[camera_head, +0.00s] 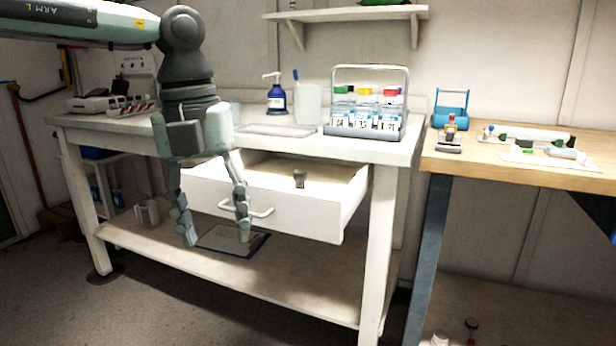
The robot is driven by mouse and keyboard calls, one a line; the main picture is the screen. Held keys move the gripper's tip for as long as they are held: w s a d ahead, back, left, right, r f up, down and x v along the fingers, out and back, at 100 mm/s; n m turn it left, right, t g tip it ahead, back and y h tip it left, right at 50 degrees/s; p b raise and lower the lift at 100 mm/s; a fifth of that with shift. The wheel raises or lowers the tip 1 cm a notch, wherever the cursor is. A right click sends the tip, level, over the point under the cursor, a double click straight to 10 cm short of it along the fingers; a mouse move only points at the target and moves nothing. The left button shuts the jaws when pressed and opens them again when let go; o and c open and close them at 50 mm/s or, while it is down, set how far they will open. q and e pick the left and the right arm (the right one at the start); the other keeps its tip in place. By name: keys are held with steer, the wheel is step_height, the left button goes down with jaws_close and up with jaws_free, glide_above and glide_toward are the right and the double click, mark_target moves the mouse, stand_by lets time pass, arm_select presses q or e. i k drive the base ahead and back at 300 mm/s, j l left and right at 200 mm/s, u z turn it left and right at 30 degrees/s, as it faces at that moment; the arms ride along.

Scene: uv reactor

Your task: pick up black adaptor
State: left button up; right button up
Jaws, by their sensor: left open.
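The gripper hides part of the drawer's left side. My right gripper is out of view.
The white table (270,143) above the drawer bears a bottle rack (362,132), a blue pump bottle (276,98) and a white cup (308,104). A wooden workbench (480,170) with tools stands at the right. A clipboard (232,240) lies on the lower shelf (300,285).

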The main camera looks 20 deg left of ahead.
mark_target(299, 176)
steer(key=i, duration=1.2)
